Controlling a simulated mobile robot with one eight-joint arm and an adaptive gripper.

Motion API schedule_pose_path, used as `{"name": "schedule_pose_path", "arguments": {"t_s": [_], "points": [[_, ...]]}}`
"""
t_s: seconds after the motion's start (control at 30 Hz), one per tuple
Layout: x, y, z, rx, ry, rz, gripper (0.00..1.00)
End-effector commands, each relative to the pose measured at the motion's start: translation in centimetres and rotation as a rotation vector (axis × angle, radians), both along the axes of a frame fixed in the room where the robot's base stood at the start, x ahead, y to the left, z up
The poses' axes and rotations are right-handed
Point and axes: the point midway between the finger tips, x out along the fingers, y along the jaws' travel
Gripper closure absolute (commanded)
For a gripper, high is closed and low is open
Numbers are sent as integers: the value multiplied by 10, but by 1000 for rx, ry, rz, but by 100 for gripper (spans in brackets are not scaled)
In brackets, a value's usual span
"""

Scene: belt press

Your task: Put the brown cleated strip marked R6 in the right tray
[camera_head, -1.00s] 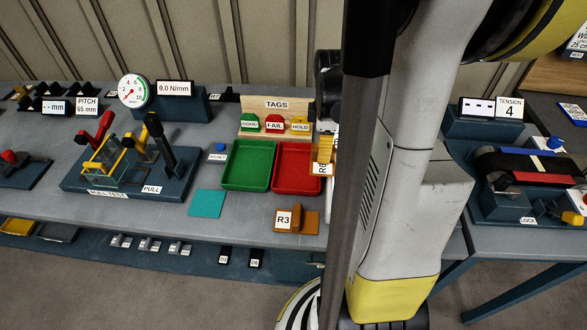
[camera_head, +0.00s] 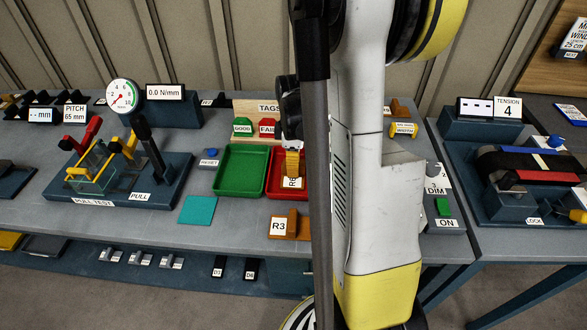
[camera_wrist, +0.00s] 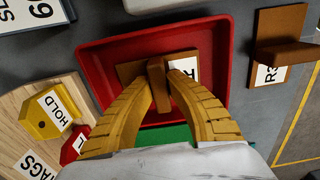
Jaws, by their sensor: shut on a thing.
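My gripper (camera_head: 292,163) has yellow-brown fingers and is shut on the brown cleated strip. The strip's white R6 label (camera_head: 292,183) faces the head camera. In the wrist view the strip (camera_wrist: 157,82) stands between the fingertips, its label partly hidden by one finger. The right tray is red (camera_head: 276,180); it also shows in the wrist view (camera_wrist: 100,57), with the strip inside its outline. I cannot tell whether the strip touches the tray floor. My arm hides the tray's right side in the head view.
A green tray (camera_head: 240,171) adjoins the red one on the left. A brown strip marked R3 (camera_head: 279,228) lies in front of the red tray. The tag rack (camera_head: 255,107) stands behind the trays. A teal square (camera_head: 197,210) lies at front left.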

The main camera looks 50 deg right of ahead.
Motion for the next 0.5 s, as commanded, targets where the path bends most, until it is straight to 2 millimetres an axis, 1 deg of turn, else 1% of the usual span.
{"name": "schedule_pose_path", "arguments": {"t_s": [0.1,0.13,0.17,0.2,0.5], "points": [[0,0,-4,0,0,0,100],[0,0,-4,0,0,0,82],[0,0,-3,0,0,0,73],[0,0,-3,0,0,0,67],[0,0,-1,0,0,0,67]]}}
